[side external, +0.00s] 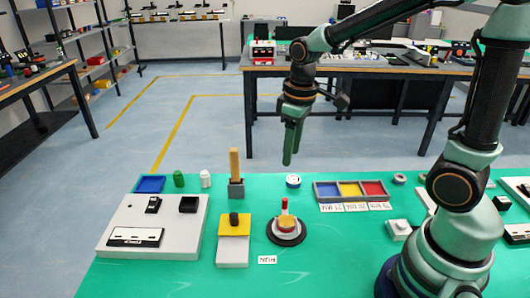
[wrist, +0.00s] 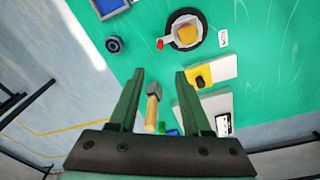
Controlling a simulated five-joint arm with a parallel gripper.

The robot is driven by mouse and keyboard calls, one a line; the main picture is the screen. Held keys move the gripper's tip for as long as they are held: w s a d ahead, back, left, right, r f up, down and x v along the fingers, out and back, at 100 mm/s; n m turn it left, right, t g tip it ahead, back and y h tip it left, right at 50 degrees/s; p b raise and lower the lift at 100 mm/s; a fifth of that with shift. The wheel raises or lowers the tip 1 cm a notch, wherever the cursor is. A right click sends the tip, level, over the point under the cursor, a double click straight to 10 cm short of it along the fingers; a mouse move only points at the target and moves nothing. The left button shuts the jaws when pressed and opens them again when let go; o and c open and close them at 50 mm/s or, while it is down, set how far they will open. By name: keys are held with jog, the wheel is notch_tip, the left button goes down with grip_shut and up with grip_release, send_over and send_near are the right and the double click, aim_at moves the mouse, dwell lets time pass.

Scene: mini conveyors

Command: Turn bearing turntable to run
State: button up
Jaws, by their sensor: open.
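The turntable (side external: 286,230) is a round black disc on the green table, with an orange-yellow piece on top and a red upright handle (side external: 284,206) at its far side. In the wrist view the turntable (wrist: 187,30) is near the top, with the red handle (wrist: 161,43) pointing to its lower left. A small white label (side external: 267,260) lies just in front of the disc; its lettering is too small to read surely.
A wooden handle in a grey block (side external: 236,188) stands left of the turntable. A yellow-topped block (side external: 234,225) and a white panel (side external: 178,215) lie further left. A blue-and-white roll (side external: 293,181) and a tray with blue, yellow and red compartments (side external: 316,190) are behind.

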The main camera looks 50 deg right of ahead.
aim_at(286, 199)
jog(key=shift+n+g, duration=0.5)
jog(key=f, duration=1)
jog(key=w+f, duration=0.1)
jog(key=f, duration=0.4)
jog(key=shift+d, duration=0.1)
grip_shut()
dwell(0.7)
